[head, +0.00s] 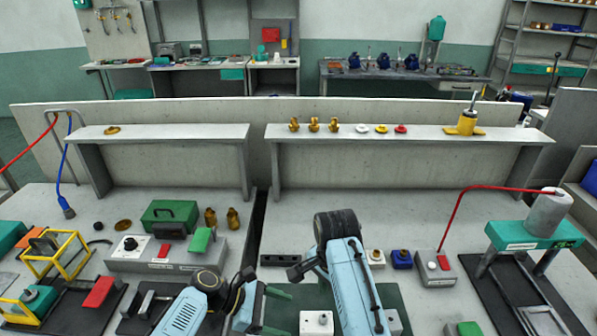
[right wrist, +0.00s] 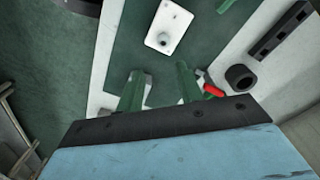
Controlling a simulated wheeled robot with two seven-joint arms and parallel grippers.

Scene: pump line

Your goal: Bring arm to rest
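My right arm (head: 352,285) rises over the green mat in the head view and hides its own fingers there. In the right wrist view my right gripper (right wrist: 160,86) has two green fingers spread apart with nothing between them. A white box with a knob (right wrist: 166,26) lies on the mat beyond the fingertips; it also shows in the head view (head: 316,323). My left gripper (head: 282,312), low in the head view, points right with its green fingers apart and empty, just left of that box.
A black slotted block (head: 286,260) lies behind the mat. A grey control box (head: 150,252), a green case (head: 170,216) and yellow frame (head: 58,252) stand left. A green press stand (head: 535,235) with a red hose stands right. A raised shelf (head: 400,134) with small parts spans the back.

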